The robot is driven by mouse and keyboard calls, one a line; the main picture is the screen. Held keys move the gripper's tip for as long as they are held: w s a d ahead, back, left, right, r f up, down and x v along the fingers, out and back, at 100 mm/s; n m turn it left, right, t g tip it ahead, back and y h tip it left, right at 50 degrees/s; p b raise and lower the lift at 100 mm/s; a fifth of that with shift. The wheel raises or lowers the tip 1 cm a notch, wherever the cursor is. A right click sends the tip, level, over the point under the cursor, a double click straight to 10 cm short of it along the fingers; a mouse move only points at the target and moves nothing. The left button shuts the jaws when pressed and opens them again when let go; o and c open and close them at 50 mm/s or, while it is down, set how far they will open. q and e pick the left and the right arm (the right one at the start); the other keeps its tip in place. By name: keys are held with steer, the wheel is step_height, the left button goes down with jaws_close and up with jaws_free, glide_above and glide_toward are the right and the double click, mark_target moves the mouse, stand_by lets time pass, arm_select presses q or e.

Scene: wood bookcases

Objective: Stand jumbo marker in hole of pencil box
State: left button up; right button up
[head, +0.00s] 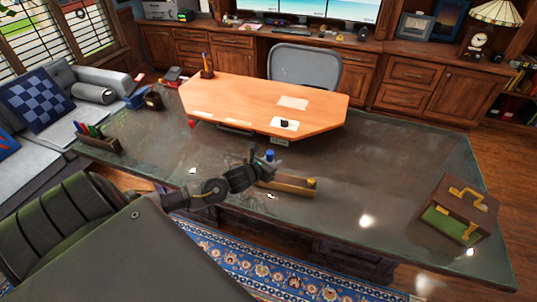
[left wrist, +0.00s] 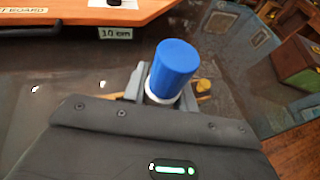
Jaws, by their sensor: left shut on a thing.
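The jumbo marker (head: 270,154) shows as a thick blue cap, upright, in my left gripper (head: 260,165). In the left wrist view the blue marker (left wrist: 174,68) has a white band below the cap, and the grey fingers of my left gripper (left wrist: 152,88) are shut around it. A long wooden box (head: 288,185), likely the pencil box, lies on the dark desk under the gripper, with a yellow piece at its right end. The marker is over or at the box's left end. Its lower end is hidden, so I cannot tell whether it is in a hole. My right gripper is out of view.
An orange wooden board (head: 265,100) lies behind, with a small "10 cm" label (left wrist: 115,33) at its front edge. A brown case (head: 458,212) stands at the desk's right. A dark tray of pens (head: 97,140) sits at the left. The desk right of the box is clear.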

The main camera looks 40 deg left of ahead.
arm_select(q)
steer(key=w+a+f+b, duration=0.3)
steer(key=a+f+b, duration=0.1)
steer(key=f, duration=0.1)
steer(key=shift+w+f+b, duration=0.15)
steer(key=shift+f+b, duration=0.1)
steer(key=shift+b, duration=0.1)
steer(key=f+b, duration=0.1)
steer(key=f, duration=0.1)
steer(key=f+b, duration=0.2)
steer(key=shift+w+a, duration=0.2)
steer(key=shift+a, duration=0.2)
steer(key=shift+f+b, duration=0.15)
steer(key=shift+b, duration=0.25)
steer(key=o, duration=1)
steer(key=shift+c, duration=0.2)
